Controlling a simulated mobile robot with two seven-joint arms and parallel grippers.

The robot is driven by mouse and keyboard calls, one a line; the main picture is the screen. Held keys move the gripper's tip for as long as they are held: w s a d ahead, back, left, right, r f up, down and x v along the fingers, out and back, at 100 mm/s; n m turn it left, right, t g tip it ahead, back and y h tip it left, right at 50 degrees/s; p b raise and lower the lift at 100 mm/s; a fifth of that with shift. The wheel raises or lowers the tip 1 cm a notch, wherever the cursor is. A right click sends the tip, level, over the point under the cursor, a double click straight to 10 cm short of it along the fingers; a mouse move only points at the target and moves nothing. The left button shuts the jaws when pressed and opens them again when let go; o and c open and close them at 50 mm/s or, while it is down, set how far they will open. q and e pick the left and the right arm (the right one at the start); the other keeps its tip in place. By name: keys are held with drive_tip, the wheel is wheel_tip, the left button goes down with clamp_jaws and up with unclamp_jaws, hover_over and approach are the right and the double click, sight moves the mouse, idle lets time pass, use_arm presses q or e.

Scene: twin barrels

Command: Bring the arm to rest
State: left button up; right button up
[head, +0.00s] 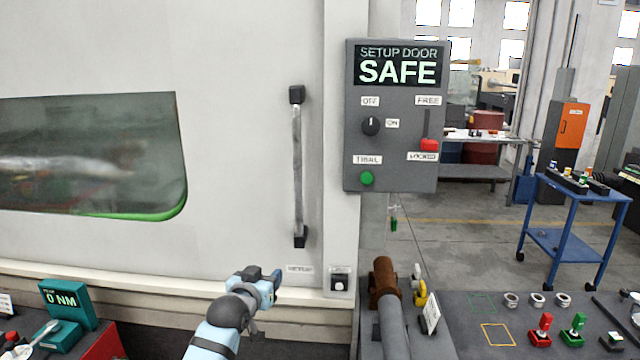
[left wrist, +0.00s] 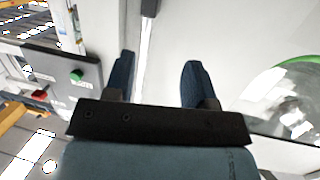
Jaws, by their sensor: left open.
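My left arm comes in low in the head view, and its gripper (head: 268,280) is raised in front of the white machine door, below the long door handle (head: 297,165). In the left wrist view the gripper (left wrist: 158,85) has its two dark blue fingers apart with nothing between them. The handle (left wrist: 148,40) shows beyond the fingers in that view; I see no contact with it. My right gripper is not seen.
A grey control panel (head: 393,115) reading SAFE is on the machine, right of the handle. A bench (head: 465,335) with red and green fixtures is at lower right. A teal 0 NM gauge (head: 66,305) is at lower left. A blue cart (head: 572,210) stands behind on open floor.

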use_arm(q)
drive_tip(key=s+a+f+g, duration=0.1)
drive_tip(key=s+a+f, duration=0.1)
drive_tip(key=s+f, duration=0.8)
drive_tip(key=s+a+f+g, duration=0.2)
drive_tip(key=s+f, duration=0.8)
drive_tip(key=s+a+f+g, duration=0.1)
drive_tip(key=s+f, duration=0.2)
drive_tip(key=s, duration=0.8)
drive_tip(key=s+a+f+p, duration=0.1)
drive_tip(key=s+f, duration=0.3)
drive_tip(key=s, duration=0.7)
drive_tip(key=shift+s+a+f+g+y, duration=0.15)
drive_tip(key=shift+a+f+g+y, duration=0.15)
drive_tip(key=shift+g+y, duration=0.1)
